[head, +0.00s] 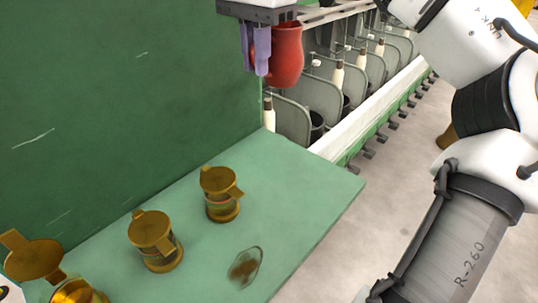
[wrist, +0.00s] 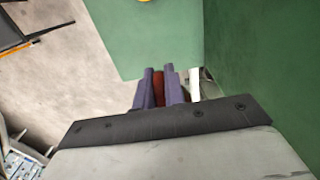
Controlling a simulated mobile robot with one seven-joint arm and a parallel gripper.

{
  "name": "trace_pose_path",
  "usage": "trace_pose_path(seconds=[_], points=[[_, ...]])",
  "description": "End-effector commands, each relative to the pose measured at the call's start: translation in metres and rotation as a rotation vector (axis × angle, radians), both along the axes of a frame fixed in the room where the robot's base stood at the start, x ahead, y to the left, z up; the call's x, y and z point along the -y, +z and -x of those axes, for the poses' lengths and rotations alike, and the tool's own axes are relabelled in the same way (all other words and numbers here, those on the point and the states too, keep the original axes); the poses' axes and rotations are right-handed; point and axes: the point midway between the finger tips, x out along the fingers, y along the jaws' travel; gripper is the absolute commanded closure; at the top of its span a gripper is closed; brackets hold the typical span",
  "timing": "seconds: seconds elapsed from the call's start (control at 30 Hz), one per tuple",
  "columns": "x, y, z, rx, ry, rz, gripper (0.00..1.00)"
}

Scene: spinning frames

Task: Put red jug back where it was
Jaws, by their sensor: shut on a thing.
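The red jug (head: 287,54) hangs in my gripper (head: 256,62) at the top middle of the head view. It is held well above the green table (head: 310,200), near the table's far end. The gripper's purple fingers are shut on it; they hide part of its left side. In the wrist view a thin strip of the red jug (wrist: 158,88) shows between the purple fingers of my gripper (wrist: 160,85). Most of the jug is hidden there.
Several brass lidded pots stand on the table, among them one (head: 220,194) and another (head: 155,240). A clear dish with brown contents (head: 245,266) lies near the front. A green wall (head: 120,100) rises behind. A spinning frame with bobbins (head: 337,78) stands beyond. The table's far right is clear.

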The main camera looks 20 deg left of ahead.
Motion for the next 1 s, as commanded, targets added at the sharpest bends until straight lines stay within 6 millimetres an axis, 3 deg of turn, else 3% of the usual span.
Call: trace_pose_path(seconds=[0.03, 0.53, 1.0], points=[[0.0, -0.016, 0.0, -0.001, 0.001, 0.0, 1.0], [0.0, -0.122, 0.0, -0.001, 0.001, 0.001, 1.0], [0.0, -0.171, 0.0, -0.001, 0.001, 0.0, 1.0]])
